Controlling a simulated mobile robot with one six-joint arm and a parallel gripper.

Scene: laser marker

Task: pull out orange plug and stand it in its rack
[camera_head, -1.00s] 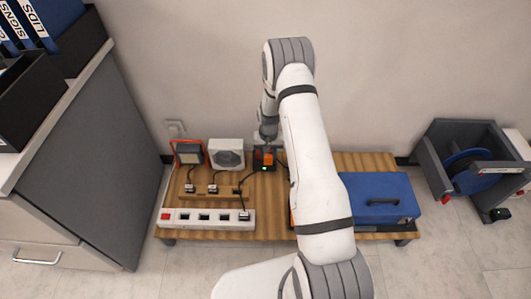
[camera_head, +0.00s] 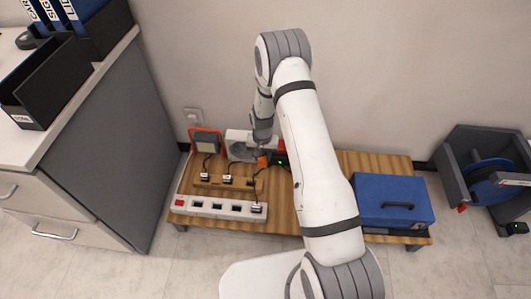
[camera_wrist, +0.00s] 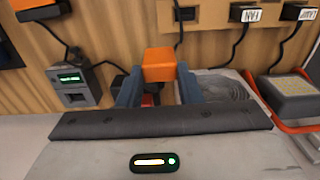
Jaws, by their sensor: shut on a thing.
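My gripper (camera_wrist: 160,88) is shut on the orange plug (camera_wrist: 160,65) in the wrist view; both fingers press its sides. In the head view the orange plug (camera_head: 263,161) is just below my gripper (camera_head: 262,150), at the right of the grey fan box. It appears held up above the table, but its lower end is hidden. The wooden rack (camera_head: 215,185) lies left of and nearer than the plug, with two black plugs in it. The wrist view shows the rack (camera_wrist: 212,17) at the top, with plugs marked FAN (camera_wrist: 246,13) and LAMP (camera_wrist: 299,12).
A white power strip (camera_head: 217,208) with a black plug at its right end lies along the front edge. The fan (camera_head: 240,146) and orange-framed lamp (camera_head: 206,142) stand behind the rack. A grey box with green display (camera_wrist: 75,80) is beside the gripper. A blue case (camera_head: 393,202) is right.

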